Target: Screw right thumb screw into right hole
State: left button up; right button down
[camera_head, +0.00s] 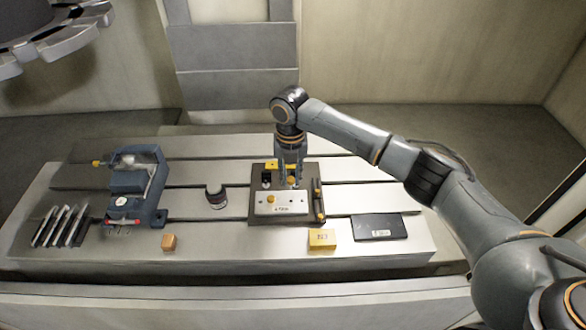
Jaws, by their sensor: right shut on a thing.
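The dark mould base (258,213) lies on the slotted machine table (205,240). A pale plate (281,209) with small marks sits on its front half. A yellow thumb screw (270,199) stands at the left of the plate. My right gripper (291,180) points straight down over the back right part of the plate. It is shut on a small yellow piece, seemingly the right thumb screw (291,181), mostly hidden by the fingers. Whether its tip touches the plate cannot be told. The right hole is too small to make out surely. My left gripper is not in view.
Dark upright parts with yellow tops (271,167) stand behind the plate. A blue-grey vise (135,185), a round dark piece (216,196) and a small orange block (169,241) are left. A yellow box (322,238) and black flat case (379,227) are front right.

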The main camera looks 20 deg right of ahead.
notch_tip(320, 180, down, 4)
jog(key=b, duration=0.3)
jog(key=shift+b, duration=0.35)
jog(key=shift+w+f, duration=0.1)
jog(key=shift+f, duration=0.35)
jog(key=shift+p, duration=0.6)
jog(key=shift+f, duration=0.5)
dwell(0.4)
jog(key=shift+f, duration=0.1)
jog(key=shift+f+b, duration=0.3)
jog(key=shift+f, duration=0.6)
